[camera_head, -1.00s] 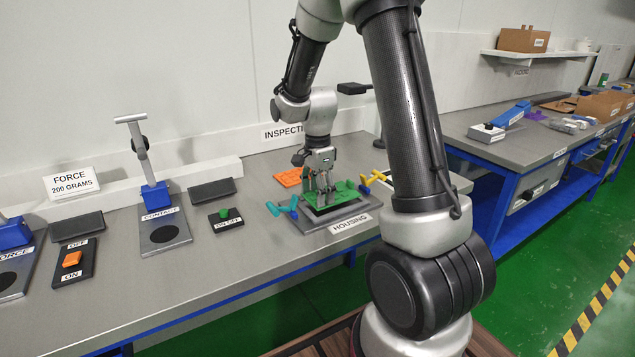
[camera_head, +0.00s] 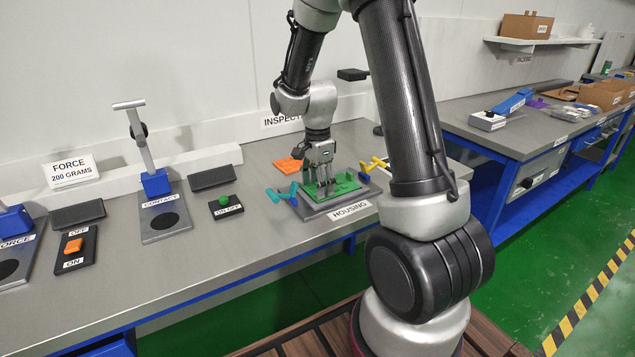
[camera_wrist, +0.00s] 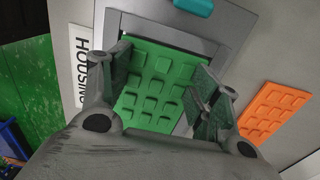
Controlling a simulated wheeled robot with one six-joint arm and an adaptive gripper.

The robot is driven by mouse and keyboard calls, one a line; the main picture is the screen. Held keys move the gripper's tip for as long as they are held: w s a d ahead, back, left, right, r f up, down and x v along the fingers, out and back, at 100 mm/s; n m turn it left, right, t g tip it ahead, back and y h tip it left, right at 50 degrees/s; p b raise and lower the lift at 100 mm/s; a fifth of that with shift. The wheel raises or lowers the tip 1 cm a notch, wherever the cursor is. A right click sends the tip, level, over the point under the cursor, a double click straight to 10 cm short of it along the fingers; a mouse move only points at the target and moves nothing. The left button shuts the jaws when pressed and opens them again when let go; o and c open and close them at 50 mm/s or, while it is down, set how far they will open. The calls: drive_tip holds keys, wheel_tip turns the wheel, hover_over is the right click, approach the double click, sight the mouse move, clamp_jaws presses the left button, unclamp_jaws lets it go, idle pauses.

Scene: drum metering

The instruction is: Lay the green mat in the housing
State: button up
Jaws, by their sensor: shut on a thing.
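The green mat (camera_head: 340,187) has rows of raised pads and lies over the grey housing (camera_head: 311,212) on the bench. In the wrist view the green mat (camera_wrist: 155,85) shows between my fingers, and part of the housing frame (camera_wrist: 165,32) shows around it. My gripper (camera_head: 322,186) points down over the housing and is shut on the green mat. It also shows in the wrist view (camera_wrist: 165,95). The fingers hide part of the mat's edges, so I cannot tell whether it lies flat in the recess.
An orange mat (camera_head: 288,165) lies behind the housing. The bench front is clear.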

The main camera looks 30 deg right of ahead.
drive_tip(key=shift+f, duration=0.2)
drive_tip(key=o, duration=1.2)
drive_tip(key=shift+c, duration=0.2)
